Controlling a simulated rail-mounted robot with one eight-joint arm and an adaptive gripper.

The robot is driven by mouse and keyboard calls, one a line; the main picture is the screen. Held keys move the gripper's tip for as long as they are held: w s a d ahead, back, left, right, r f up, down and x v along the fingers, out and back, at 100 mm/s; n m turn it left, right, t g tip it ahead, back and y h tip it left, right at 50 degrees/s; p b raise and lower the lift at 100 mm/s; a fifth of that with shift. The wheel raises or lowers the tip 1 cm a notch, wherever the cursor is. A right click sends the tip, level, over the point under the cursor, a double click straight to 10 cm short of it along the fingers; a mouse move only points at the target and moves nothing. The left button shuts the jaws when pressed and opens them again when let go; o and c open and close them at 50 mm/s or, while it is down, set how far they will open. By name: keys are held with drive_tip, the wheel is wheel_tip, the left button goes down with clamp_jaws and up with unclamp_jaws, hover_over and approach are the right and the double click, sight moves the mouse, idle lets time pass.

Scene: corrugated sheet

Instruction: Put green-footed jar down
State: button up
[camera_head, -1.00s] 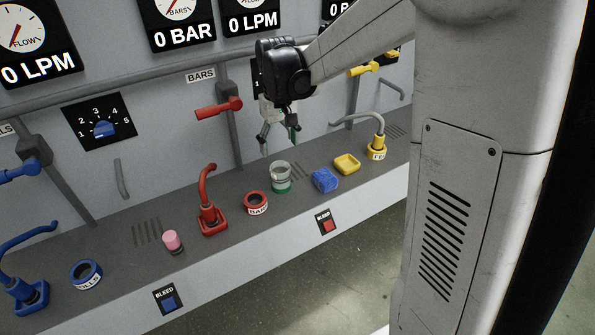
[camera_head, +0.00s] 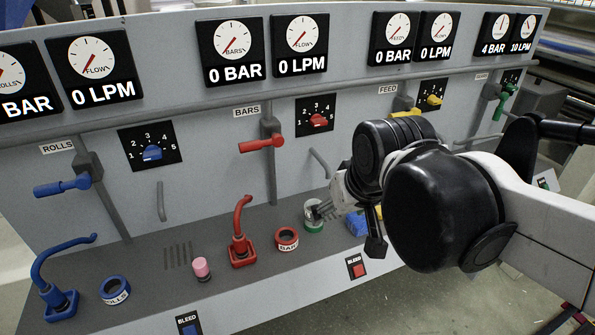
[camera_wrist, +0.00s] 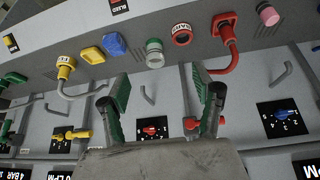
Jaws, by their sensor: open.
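The green-footed jar (camera_head: 314,212), a clear glass cylinder with a green base, stands on the grey shelf (camera_head: 215,284), between the red ring marked BARS (camera_head: 287,239) and a blue lump (camera_head: 357,222). My arm partly hides it in the head view. The jar also shows in the wrist view (camera_wrist: 154,53), apart from the fingers and beyond their tips. My gripper (camera_wrist: 166,84) has its two green-padded fingers spread wide with nothing between them. In the head view the fingers are mostly hidden behind my wrist.
A red hose fitting (camera_head: 242,251) stands left of the BARS ring, with a pink-topped cylinder (camera_head: 202,268) beyond it. A yellow tray (camera_wrist: 92,55) and yellow fitting (camera_wrist: 65,68) lie on the jar's other side. Gauges and valve handles line the wall behind.

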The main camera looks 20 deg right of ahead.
drive_tip(key=shift+o, duration=0.4)
drive_tip(key=shift+t, duration=0.7)
drive_tip(key=shift+s+a+f, duration=0.1)
drive_tip(key=shift+s+f, duration=0.1)
drive_tip(key=shift+s, duration=0.5)
drive_tip(key=shift+s+a+f, duration=0.1)
drive_tip(key=shift+s+f, duration=0.15)
drive_tip(key=shift+s, duration=0.4)
drive_tip(key=shift+s+f, duration=0.2)
drive_tip(key=shift+s, duration=0.5)
